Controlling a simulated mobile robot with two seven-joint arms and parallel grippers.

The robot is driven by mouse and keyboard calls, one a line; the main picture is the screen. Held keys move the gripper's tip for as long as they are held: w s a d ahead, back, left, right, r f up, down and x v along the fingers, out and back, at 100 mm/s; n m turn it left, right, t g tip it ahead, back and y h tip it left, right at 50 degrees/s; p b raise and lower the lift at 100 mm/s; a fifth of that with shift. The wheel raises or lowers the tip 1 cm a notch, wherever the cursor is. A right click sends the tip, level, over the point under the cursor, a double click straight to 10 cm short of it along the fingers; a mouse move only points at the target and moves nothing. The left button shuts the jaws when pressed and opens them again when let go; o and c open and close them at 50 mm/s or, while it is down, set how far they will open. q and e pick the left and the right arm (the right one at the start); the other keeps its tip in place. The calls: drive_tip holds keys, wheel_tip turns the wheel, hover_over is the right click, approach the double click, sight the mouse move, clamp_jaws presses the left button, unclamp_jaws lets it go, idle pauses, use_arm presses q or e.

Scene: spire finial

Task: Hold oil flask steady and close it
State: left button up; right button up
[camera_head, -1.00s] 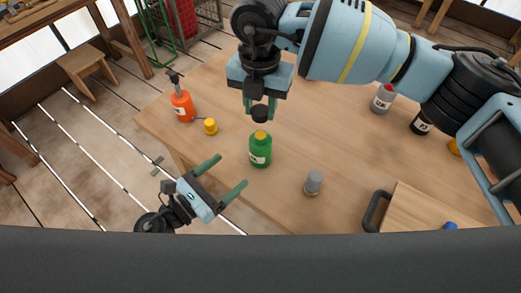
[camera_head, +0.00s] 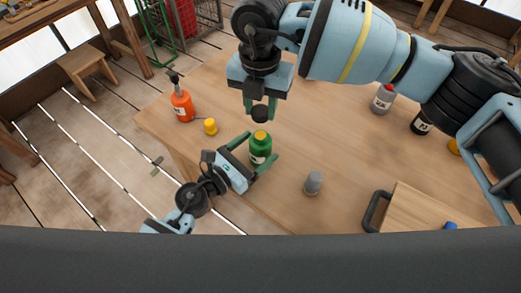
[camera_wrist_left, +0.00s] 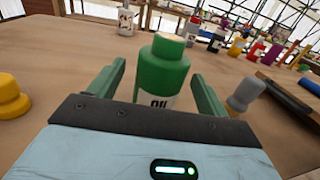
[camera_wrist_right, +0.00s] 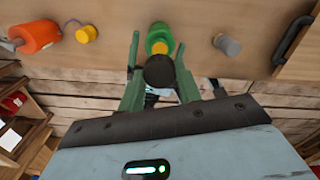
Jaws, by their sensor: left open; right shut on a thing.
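The green oil flask (camera_head: 260,148) stands upright near the table's front edge, with a yellow-orange top. It also shows in the left wrist view (camera_wrist_left: 162,72), its label partly hidden. My left gripper (camera_head: 257,155) is open, with one finger on each side of the flask; I cannot tell whether they touch it. My right gripper (camera_head: 260,108) is shut on a black cap (camera_head: 260,114), held above the flask and apart from it. In the right wrist view the cap (camera_wrist_right: 159,71) sits between the fingertips, with the flask (camera_wrist_right: 159,38) beyond it.
An orange bottle (camera_head: 182,105) and a small yellow thing (camera_head: 210,126) stand to the left. A grey-capped small bottle (camera_head: 313,183) stands right of the flask. A wooden tray (camera_head: 420,208) with a dark handle is at the right front. Grey (camera_head: 383,98) and black bottles stand farther back.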

use_arm(q)
drive_tip(key=shift+x, duration=1)
drive_tip(key=shift+c, duration=0.3)
drive_tip(key=c, duration=1.4)
use_arm(e)
hover_over(260, 135)
drive_tip(key=shift+f, duration=2.5)
drive_tip(key=shift+s, duration=0.1)
drive_tip(key=shift+f, duration=0.9)
drive_tip(key=shift+f, duration=0.55)
